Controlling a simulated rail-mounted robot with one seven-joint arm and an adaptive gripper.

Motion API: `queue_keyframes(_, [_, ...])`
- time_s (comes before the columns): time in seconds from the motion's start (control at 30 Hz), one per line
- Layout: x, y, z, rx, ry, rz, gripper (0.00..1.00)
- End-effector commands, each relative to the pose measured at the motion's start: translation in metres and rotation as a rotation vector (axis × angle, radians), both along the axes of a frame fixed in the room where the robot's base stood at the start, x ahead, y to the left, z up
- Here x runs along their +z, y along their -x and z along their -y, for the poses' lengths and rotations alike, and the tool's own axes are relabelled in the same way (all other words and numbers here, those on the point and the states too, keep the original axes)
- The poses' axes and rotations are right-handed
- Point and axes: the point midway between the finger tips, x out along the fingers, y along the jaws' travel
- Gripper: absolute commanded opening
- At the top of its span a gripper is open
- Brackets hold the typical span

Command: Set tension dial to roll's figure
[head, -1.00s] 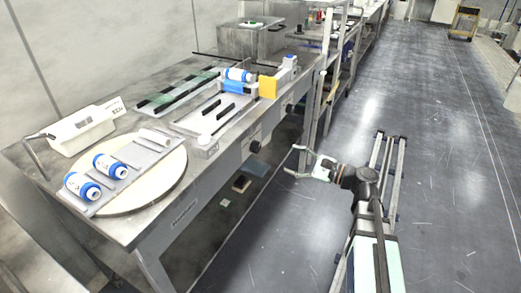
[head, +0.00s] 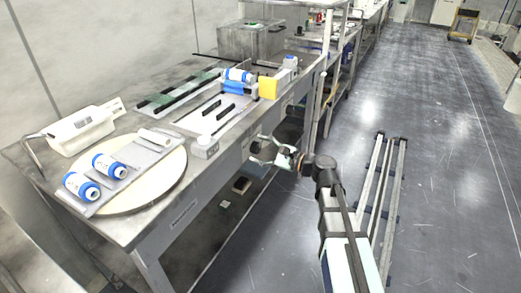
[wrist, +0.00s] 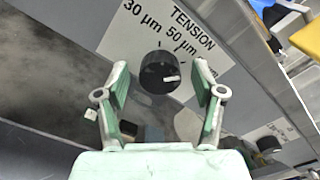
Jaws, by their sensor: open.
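The tension dial (wrist: 157,73) is a round black knob with a white mark, on a grey panel lettered TENSION. The mark points right and slightly down in the wrist view, towards a third label (wrist: 206,70) partly hidden by a finger. The 30 µm (wrist: 146,18) and 50 µm (wrist: 178,37) labels are readable. My gripper (wrist: 160,82) is open, its fingers on either side of the dial in the picture; contact cannot be told. In the head view my gripper (head: 257,149) is at the bench front and covers the dial. A blue-ended roll (head: 238,76) lies on the bench; its figure is unreadable.
Two more blue-ended rolls (head: 82,186) (head: 109,166) lie on a grey rack over a round cream platen (head: 172,176). A white scale-like device (head: 82,130) and a yellow block (head: 268,87) stand on the bench. Another black knob (wrist: 269,144) is on the front.

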Motion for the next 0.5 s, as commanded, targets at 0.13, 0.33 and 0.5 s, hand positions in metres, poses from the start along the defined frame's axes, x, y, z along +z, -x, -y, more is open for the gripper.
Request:
queue_keyframes(0.13, [0.0, 0.0001, 0.0002, 0.0, 0.0, 0.0, 0.61])
queue_keyframes(0.33, [-0.0001, 0.0001, 0.0003, 0.0, 0.0, 0.0, 0.08])
queue_keyframes(0.5, [-0.0003, 0.0, 0.0002, 0.0, 0.002, 0.004, 0.08])
